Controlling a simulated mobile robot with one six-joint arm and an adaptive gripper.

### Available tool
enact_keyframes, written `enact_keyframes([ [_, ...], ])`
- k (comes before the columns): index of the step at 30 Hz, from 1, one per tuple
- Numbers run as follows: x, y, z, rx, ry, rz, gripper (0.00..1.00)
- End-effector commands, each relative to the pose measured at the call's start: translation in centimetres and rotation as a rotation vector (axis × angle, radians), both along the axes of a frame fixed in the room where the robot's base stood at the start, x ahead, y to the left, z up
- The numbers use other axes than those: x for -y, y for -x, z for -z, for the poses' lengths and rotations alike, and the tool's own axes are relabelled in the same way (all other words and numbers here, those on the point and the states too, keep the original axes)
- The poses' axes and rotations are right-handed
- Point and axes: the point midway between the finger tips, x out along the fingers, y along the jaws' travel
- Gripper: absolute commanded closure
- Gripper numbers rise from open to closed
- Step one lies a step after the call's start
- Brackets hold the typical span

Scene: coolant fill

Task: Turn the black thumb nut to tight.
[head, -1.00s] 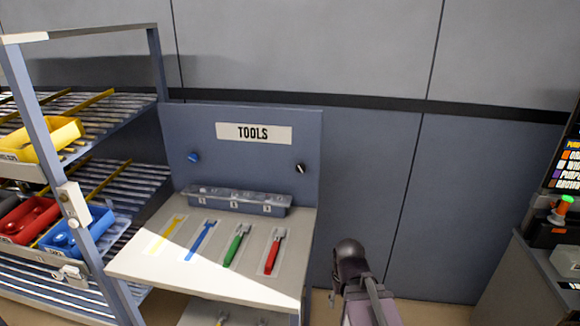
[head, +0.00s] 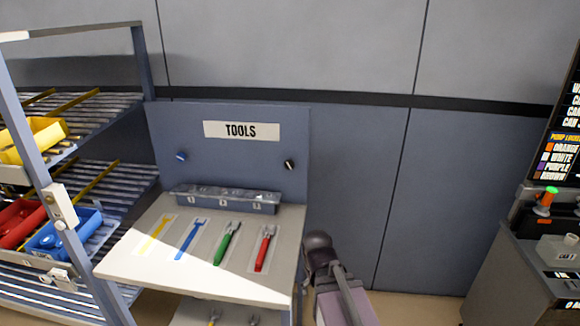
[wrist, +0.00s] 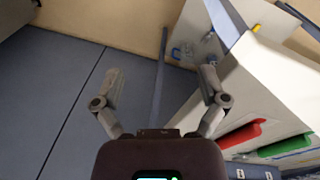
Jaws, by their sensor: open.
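A small black knob (head: 289,165), which looks like the black thumb nut, sits on the right side of the upright blue TOOLS board (head: 232,152). It is too small to tell how tight it is. A blue knob (head: 182,156) is on the board's left side. My gripper (wrist: 161,75) shows in the wrist view with its fingers spread wide and nothing between them. It is apart from the board, over the wall and floor beside the tool bench. My arm shows in the head view right of the bench, low down.
The bench top (head: 130,265) holds yellow, blue, green (head: 227,244) and red (head: 264,248) tools below a clear-lidded box (head: 225,199). A rack (head: 100,170) with coloured bins stands at left. A dark cabinet (head: 510,270) with a sign stands at right. The wall between is bare.

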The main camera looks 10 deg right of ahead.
Motion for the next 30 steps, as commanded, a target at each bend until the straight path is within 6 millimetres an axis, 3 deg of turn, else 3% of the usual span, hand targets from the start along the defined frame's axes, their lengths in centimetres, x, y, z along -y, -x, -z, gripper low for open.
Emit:
enact_keyframes([
  [8, 3.2, -7.2, -1.3, 0.183, 0.295, -0.165, 0.07],
  [12, 4.5, -11.7, -3.3, 0.290, 0.498, -0.303, 0.07],
  [17, 4.8, -16.7, -6.3, 0.394, 0.734, -0.484, 0.07],
  [23, 3.1, -22.5, -10.5, 0.492, 1.032, -0.739, 0.07],
  [30, -1.3, -27.8, -14.6, 0.554, 1.359, -1.056, 0.07],
])
